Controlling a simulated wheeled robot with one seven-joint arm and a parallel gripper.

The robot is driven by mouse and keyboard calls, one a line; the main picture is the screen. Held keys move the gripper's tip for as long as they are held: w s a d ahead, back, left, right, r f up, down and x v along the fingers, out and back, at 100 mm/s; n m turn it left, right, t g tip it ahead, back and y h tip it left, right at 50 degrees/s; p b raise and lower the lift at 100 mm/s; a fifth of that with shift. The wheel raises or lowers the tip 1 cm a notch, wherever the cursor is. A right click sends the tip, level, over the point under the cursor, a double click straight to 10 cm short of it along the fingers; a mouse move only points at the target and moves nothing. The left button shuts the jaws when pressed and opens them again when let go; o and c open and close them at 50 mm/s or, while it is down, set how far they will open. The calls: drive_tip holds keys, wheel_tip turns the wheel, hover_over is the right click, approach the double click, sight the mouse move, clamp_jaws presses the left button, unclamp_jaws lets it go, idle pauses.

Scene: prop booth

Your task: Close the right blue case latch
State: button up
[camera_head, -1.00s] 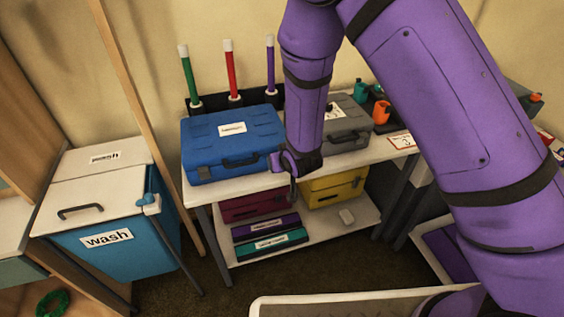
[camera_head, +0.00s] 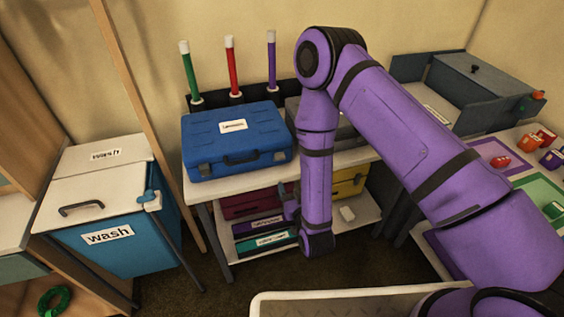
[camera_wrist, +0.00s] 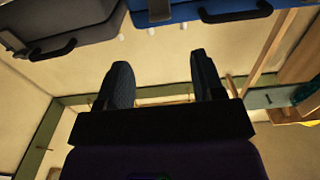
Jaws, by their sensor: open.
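The blue case (camera_head: 222,146) stands shut on the white table with its handle and front latches facing me. Its right latch (camera_head: 280,156) is small at the right of the front; I cannot tell whether it is open or closed. My gripper (camera_head: 290,203) is below and in front of the case's right end, apart from it, near the lower shelf. In the wrist view my gripper (camera_wrist: 160,63) is open and empty, with the blue case (camera_wrist: 205,9) at the top edge, beyond the fingers.
A grey case (camera_head: 294,108) stands right of the blue one, partly hidden by my arm; it also shows in the wrist view (camera_wrist: 80,18). A wash bin (camera_head: 150,245) stands left. Upright tubes (camera_head: 231,68) stand behind.

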sight(279, 160)
drive_tip(key=x, duration=1)
drive_tip(key=shift+w+a, duration=0.1)
drive_tip(key=shift+w, duration=0.3)
